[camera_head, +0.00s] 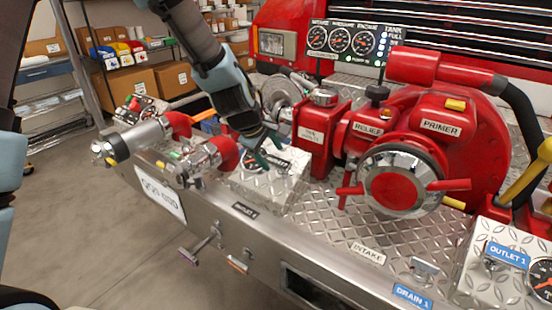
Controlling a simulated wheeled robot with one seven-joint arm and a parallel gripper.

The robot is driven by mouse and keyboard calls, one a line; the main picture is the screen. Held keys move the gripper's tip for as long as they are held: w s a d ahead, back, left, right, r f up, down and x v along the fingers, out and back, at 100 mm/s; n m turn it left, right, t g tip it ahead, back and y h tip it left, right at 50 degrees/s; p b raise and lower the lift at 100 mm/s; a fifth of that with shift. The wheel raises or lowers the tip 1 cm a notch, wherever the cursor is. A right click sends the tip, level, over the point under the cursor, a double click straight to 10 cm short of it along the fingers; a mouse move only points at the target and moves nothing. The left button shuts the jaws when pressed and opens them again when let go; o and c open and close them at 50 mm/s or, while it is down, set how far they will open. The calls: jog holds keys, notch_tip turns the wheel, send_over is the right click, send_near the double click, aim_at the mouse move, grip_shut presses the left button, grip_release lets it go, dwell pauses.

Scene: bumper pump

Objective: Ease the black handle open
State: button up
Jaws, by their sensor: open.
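My gripper (267,149) is open, with dark teal fingertips, and hangs low over a small diamond-plate box (282,190) left of the red valve housing. Dark parts by the fingertips may belong to a handle on that box, but the gripper hides much of it. I cannot tell whether the fingers touch anything. A similar diamond-plate box (478,243) at the right, labelled OUTLET 1, carries a small dark lever. A black knob (377,92) stands on top of the red relief housing. Which of these is the black handle is not clear.
A large red intake wheel (392,190) with projecting red handles is to the right. Two silver outlets with red elbows (208,161) stick out at the left. A T-shaped pull (203,243) projects from the front panel. The floor (120,255) in front is clear.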

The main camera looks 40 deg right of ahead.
aim_at(274, 161)
jog(key=shift+p+x, duration=0.4)
jog(key=shift+x, duration=1.65)
jog(key=shift+a, duration=0.1)
grip_shut()
